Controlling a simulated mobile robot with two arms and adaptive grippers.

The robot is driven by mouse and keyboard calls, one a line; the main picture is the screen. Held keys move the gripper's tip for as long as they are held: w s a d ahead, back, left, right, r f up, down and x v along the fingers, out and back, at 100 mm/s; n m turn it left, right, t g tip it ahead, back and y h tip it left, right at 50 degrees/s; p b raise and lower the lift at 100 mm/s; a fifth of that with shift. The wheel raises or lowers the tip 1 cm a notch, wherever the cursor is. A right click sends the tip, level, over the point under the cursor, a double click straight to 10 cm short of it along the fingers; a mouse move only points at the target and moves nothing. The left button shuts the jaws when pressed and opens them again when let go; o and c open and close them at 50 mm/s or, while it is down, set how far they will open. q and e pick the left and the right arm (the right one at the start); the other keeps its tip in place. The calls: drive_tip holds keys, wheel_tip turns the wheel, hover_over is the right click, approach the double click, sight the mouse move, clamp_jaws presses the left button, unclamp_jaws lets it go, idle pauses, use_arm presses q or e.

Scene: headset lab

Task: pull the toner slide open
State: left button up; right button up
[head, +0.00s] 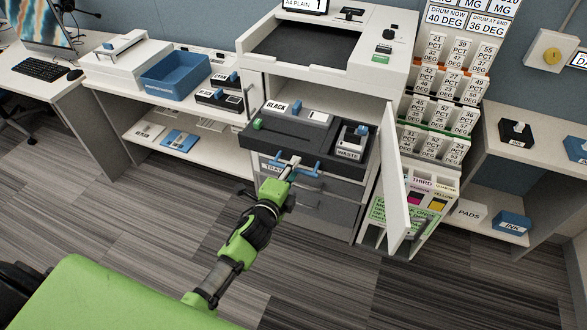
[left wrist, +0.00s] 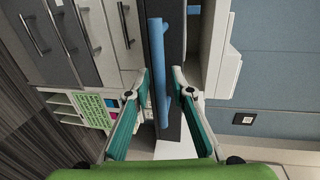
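The toner slide (head: 262,152) is a dark grey drawer in the white machine's open bay, standing out past the cabinet front. It carries a unit labelled BLACK and one labelled WASTE. Its blue bar handle (head: 308,171) is on its front face; a label there is partly hidden by my gripper. My left gripper (head: 289,170) is at the handle. In the left wrist view, the blue handle (left wrist: 157,75) lies between the two fingertips of the left gripper (left wrist: 161,80). The fingers are apart, with a small gap seeming to show beside the bar. My right gripper is not in view.
A white door (head: 394,180) stands open right of the slide. Grey drawers (head: 325,208) are below it. A label rack (head: 437,110) and a shelf unit (head: 540,160) stand at the right. The striped floor (head: 330,285) in front is clear.

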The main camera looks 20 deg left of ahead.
use_arm(q)
drive_tip(key=s+r, duration=0.2)
drive_tip(key=s, duration=0.9)
drive_tip(key=shift+s+a+r, duration=0.2)
drive_tip(key=shift+s, duration=0.2)
